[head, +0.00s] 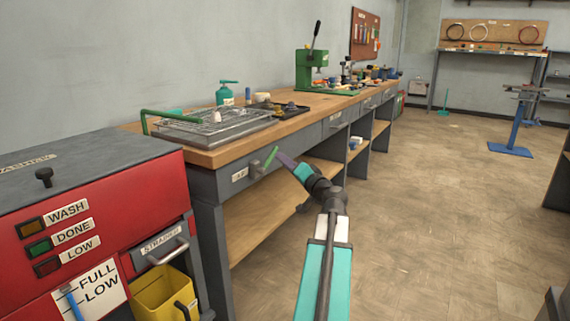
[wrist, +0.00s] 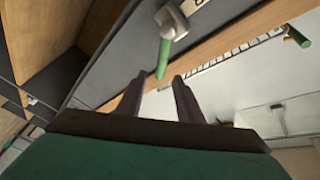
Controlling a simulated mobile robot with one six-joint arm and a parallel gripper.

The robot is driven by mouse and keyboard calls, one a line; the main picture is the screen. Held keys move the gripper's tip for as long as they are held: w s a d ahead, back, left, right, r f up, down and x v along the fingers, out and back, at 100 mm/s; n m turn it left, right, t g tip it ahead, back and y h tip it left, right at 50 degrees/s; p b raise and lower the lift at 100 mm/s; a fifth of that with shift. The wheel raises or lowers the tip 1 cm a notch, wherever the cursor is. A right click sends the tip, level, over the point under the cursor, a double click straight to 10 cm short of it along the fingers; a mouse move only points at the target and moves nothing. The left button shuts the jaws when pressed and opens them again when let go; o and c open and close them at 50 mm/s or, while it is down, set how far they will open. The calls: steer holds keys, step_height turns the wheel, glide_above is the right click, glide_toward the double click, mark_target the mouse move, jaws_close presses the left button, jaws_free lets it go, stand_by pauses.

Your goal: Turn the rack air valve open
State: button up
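The rack air valve is on the front face of the workbench, beside a small label. Its green lever (head: 270,158) sticks out from the bench front, close to my gripper's tips. In the wrist view the green lever (wrist: 164,58) hangs from a grey metal valve body (wrist: 174,22). My gripper (head: 284,159) reaches toward the lever from the right. In the wrist view my gripper (wrist: 156,82) is open, and the lever's free end shows in line with the gap between the fingers. I cannot tell whether either finger touches it.
A metal rack tray (head: 215,128) with a green bar handle (head: 146,117) sits on the wooden benchtop (head: 290,103). A red washer cabinet (head: 90,215) and a yellow bucket (head: 160,295) stand at the left. The floor (head: 430,190) at the right is largely clear.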

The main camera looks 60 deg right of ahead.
steer(key=shift+w+a, duration=0.1)
jaws_close()
steer(key=s+d+m+g+y+p, duration=0.1)
steer(key=m+p, duration=0.4)
steer(key=p, duration=0.2)
steer(key=s+d+m+g+y+p, duration=0.1)
steer(key=s+m+g+p, duration=0.1)
steer(key=m+p, duration=0.4)
steer(key=s+m+g+y+p, duration=0.1)
steer(key=m+p, duration=0.4)
steer(key=p, duration=0.5)
steer(key=shift+s+d+r+g+y, duration=0.3)
steer(key=shift+s+d+g, duration=0.1)
steer(key=shift+s+g, duration=0.15)
